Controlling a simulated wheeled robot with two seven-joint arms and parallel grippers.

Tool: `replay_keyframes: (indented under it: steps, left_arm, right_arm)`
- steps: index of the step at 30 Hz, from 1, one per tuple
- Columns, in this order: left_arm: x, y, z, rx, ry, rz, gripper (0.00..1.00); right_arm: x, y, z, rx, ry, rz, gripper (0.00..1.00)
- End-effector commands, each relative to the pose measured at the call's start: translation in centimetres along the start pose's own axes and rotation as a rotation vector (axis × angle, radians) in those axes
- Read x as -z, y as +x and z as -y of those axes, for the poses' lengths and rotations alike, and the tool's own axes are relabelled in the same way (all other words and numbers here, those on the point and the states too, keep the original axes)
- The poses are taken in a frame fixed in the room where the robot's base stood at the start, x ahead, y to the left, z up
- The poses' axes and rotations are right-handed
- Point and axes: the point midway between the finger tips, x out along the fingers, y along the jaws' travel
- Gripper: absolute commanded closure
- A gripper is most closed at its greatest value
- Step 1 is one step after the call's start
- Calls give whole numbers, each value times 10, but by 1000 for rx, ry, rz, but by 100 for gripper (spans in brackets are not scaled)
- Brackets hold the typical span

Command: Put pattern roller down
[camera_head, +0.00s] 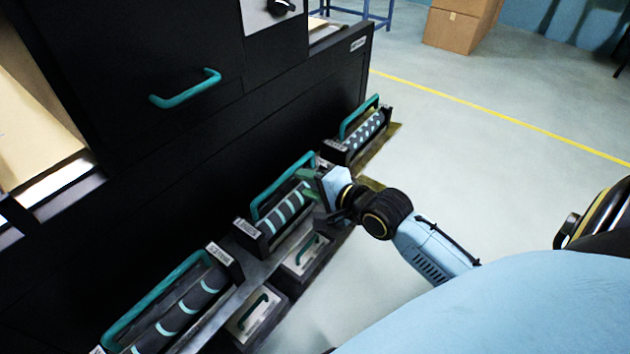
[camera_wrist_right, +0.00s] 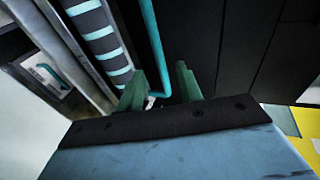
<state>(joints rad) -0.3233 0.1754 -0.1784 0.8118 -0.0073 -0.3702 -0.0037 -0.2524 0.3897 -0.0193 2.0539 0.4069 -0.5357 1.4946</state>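The middle pattern roller (camera_head: 287,208) is dark with pale teal bands. It rests in a black cradle on a ledge at the foot of the black machine, and a teal bar handle (camera_head: 270,191) rises behind it. My right gripper (camera_head: 306,184) is at the far end of this roller. In the right wrist view, the roller (camera_wrist_right: 98,36) lies left of the green fingers (camera_wrist_right: 160,80). The fingers stand apart, and the teal handle (camera_wrist_right: 152,40) runs down between them with space on the right side. My left gripper is not in view.
Another banded roller (camera_head: 178,316) sits at the near left, and a patterned roller (camera_head: 368,132) at the far end. Small drawers with teal handles (camera_head: 306,250) lie below the ledge. The floor (camera_head: 480,160) to the right is open, with cardboard boxes (camera_head: 455,28) behind.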

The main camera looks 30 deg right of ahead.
Motion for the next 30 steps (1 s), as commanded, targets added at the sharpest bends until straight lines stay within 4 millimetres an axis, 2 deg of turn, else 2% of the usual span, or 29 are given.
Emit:
replay_keyframes:
  steps: [4,13,15,17,20,23,24,26,27,29,30]
  left_arm:
    - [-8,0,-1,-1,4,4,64]
    - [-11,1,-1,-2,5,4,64]
    - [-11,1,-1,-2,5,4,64]
    - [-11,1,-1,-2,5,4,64]
    - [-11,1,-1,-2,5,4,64]
    - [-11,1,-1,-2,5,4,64]
    - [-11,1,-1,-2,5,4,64]
    - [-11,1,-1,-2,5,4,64]
    - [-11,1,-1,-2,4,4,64]
    - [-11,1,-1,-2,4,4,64]
    - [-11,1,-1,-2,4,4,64]
  right_arm:
    - [0,-13,0,0,1,0,64]
    - [0,-16,0,1,0,0,64]
    - [1,-14,-7,-13,-13,-5,64]
    - [4,-10,-23,-43,-45,-14,64]
    - [11,0,-77,-146,-160,-32,64]
    - [15,3,-158,-301,-341,-25,64]
    - [14,1,-193,-369,-423,-8,64]
    - [11,-7,-246,-469,-551,32,64]
    - [7,-16,-280,-533,-637,70,64]
    - [0,-32,-330,-625,-765,142,64]
    - [-6,-46,-362,-683,-849,201,64]
